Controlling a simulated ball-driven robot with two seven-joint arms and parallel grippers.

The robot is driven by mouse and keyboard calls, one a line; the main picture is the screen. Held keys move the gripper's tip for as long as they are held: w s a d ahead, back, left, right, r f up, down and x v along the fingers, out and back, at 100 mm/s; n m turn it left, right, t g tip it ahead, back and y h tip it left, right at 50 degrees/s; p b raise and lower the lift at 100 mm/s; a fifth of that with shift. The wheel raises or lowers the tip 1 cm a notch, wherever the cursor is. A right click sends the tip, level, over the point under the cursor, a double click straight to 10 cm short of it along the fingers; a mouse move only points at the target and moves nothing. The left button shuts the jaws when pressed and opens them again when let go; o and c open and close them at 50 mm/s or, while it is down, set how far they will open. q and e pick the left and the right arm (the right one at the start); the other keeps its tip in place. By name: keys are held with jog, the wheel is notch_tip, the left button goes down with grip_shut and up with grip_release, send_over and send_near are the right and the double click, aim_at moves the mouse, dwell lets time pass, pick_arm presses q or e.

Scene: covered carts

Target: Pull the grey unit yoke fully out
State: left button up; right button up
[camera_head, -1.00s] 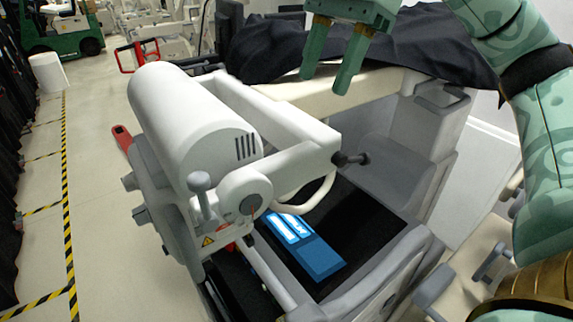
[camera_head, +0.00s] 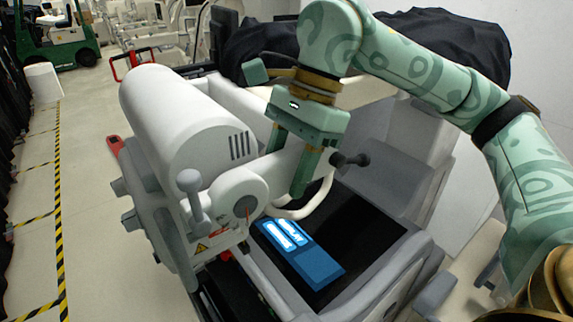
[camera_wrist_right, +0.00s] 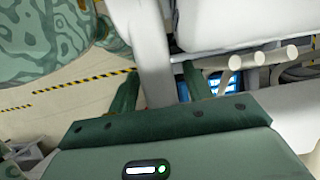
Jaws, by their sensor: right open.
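The grey unit (camera_head: 160,225) stands left of centre in the head view, with a white cylinder on top. Its white yoke (camera_head: 264,172) has a bar crossing in front of the cylinder. My right gripper (camera_head: 286,165) points down at this bar, its fingers apart on either side of it. In the right wrist view the white bar (camera_wrist_right: 150,65) runs between the two open fingers (camera_wrist_right: 160,88). I cannot tell whether either finger touches it. Part of the bar is hidden behind the gripper. My left gripper is not in view.
A black knob (camera_head: 350,160) sticks out right of the gripper. A blue-lit screen (camera_head: 300,250) lies below on the cart's dark panel. A black cover (camera_head: 430,40) drapes the cart behind my right arm. Floor is free at the left, along striped tape (camera_head: 60,200).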

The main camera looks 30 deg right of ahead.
grip_shut()
jog(key=shift+a, duration=0.5)
jog(key=shift+c, duration=1.8)
grip_release()
jog(key=shift+a, duration=0.1)
jog(key=o, duration=0.4)
jog(key=shift+a, duration=0.2)
jog(key=shift+c, duration=0.2)
jog(key=shift+d, duration=0.2)
